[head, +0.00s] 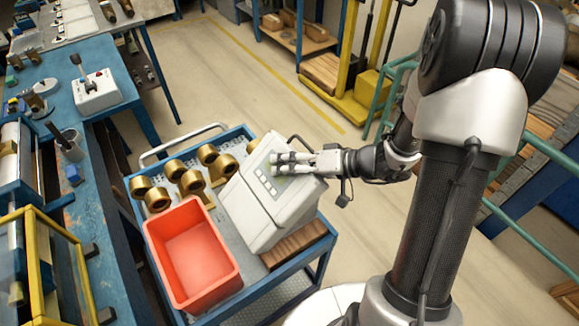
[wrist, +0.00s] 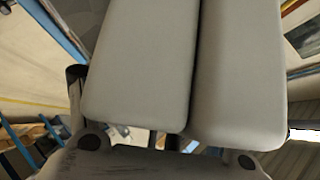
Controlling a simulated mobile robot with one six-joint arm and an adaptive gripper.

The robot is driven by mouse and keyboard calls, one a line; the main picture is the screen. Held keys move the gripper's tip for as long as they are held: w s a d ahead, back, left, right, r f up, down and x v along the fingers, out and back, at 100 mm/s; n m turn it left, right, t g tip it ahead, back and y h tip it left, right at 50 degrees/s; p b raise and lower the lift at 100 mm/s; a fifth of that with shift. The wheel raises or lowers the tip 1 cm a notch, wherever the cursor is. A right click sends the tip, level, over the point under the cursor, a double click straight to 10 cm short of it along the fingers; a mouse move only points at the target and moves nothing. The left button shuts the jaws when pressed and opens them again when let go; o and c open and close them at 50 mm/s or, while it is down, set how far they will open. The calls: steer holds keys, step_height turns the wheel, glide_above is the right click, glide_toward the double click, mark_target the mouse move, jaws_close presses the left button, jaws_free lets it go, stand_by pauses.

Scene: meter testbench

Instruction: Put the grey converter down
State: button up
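The grey converter (head: 262,200) is a pale grey box with a small panel of buttons and a seam across its body. It is tilted above the right part of the blue cart (head: 312,262). My gripper (head: 280,163) reaches it from the right, with its fingers against the panel end, and appears shut on it. The fingertip contact is hidden there. I cannot tell whether the converter's underside touches the cart.
A red bin (head: 193,255) stands left of the converter on the cart. Several brass cylinders (head: 190,180) stand behind the bin. A brown wooden block (head: 293,243) lies below the converter. A blue workbench (head: 60,100) is on the left. The floor behind the cart is clear.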

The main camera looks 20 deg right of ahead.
steer(key=o, duration=0.4)
steer(key=shift+r, duration=0.1)
steer(key=shift+r, duration=0.1)
steer(key=p+v, duration=0.2)
steer(key=v, duration=1)
